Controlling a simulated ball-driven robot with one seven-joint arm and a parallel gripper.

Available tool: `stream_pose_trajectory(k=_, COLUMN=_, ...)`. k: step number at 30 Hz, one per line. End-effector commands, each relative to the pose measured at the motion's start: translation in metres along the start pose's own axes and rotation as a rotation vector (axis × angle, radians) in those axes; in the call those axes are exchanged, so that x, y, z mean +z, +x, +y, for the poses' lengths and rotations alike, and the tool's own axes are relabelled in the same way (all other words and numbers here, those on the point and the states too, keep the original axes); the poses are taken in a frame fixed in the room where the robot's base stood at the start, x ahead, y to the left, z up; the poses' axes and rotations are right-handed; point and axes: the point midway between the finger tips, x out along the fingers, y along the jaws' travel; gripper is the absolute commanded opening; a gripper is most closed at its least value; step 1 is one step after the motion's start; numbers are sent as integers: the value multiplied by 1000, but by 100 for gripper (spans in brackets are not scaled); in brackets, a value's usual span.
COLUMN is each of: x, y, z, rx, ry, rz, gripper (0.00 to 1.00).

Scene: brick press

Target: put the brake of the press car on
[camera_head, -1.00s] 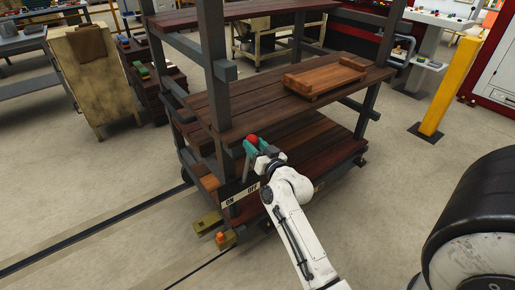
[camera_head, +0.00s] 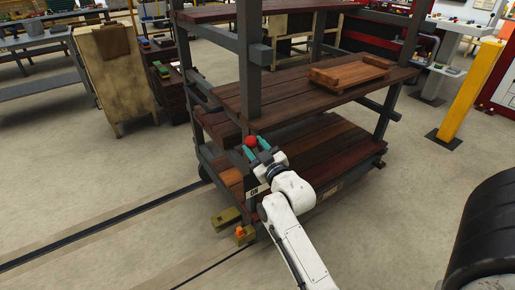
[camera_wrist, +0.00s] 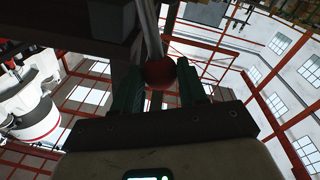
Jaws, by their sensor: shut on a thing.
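The press car is a dark rack with wooden shelves (camera_head: 300,88) on a grey frame. Its brake lever has a red knob (camera_head: 250,141) at the front left corner, below the middle shelf. In the wrist view the knob (camera_wrist: 159,73) sits between my green fingers, with the lever's metal rod (camera_wrist: 150,28) running from it. My gripper (camera_head: 257,146) is shut on this knob. The knob stands about above the ON end of the white label (camera_head: 253,191) on the lower frame. The OFF end is hidden behind my arm.
A wooden tray (camera_head: 348,72) lies on the middle shelf. A yellow post (camera_head: 466,90) stands at the right.

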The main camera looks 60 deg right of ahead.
Motion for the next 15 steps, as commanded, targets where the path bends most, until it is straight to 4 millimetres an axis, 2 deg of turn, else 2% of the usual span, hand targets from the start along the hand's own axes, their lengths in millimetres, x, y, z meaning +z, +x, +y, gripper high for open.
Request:
stream_pose_trajectory(k=13, x=2, y=0, z=-4, rx=-6, ry=-17, rz=-2, gripper=0)
stream_pose_trajectory(k=14, x=2, y=0, z=-4, rx=-6, ry=-17, rz=-2, gripper=43)
stream_pose_trajectory(k=15, x=2, y=0, z=-4, rx=-6, ry=-17, rz=-2, gripper=47)
